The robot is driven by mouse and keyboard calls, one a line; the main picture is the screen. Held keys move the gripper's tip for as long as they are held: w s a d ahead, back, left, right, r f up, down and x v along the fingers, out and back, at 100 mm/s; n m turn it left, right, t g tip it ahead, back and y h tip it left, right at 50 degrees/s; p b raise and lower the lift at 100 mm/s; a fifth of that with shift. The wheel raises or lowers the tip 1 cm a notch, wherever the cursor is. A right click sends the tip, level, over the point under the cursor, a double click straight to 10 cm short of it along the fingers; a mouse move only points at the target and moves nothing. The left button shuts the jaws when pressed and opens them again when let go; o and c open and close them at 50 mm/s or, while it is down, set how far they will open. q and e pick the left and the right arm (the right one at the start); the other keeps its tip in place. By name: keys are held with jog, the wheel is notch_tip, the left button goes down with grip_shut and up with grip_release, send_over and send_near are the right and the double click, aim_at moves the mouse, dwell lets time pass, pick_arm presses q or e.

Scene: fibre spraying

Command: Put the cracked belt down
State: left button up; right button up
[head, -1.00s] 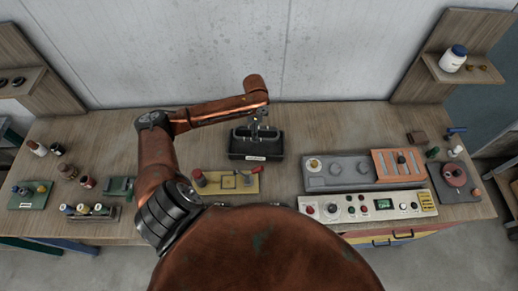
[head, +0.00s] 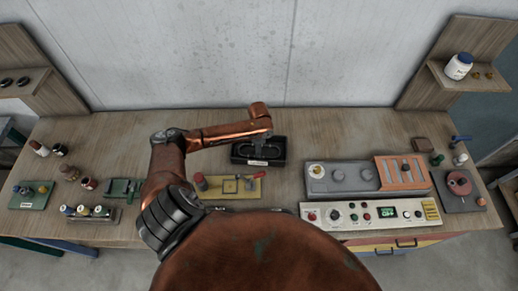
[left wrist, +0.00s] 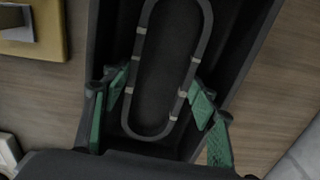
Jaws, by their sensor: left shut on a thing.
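The belt (left wrist: 141,38) is a dark oval loop with a few light bands, seen in the left wrist view over the floor of a black tray (left wrist: 238,50). In the head view the tray (head: 240,159) stands at the back middle of the table, with a pale label on its front. My left gripper (left wrist: 162,82) is shut on the belt, its green fingers on the loop's two sides. In the head view the gripper (head: 258,138) is low at the tray, partly hidden by my arm. I cannot tell whether the belt touches the tray floor. My right gripper is out of view.
A yellow board (head: 228,187) with a red-handled tool lies just in front of the tray. A grey unit (head: 340,179) and a control panel (head: 365,214) stand to the right. Several small bottles and holders are at the left. The table beside the tray is clear.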

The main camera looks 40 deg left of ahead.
pick_arm(q)
jog(key=shift+f, duration=0.15)
jog(key=o, duration=0.9)
notch_tip(320, 180, up, 12)
jog(key=b, duration=0.1)
jog(key=shift+r, duration=0.2)
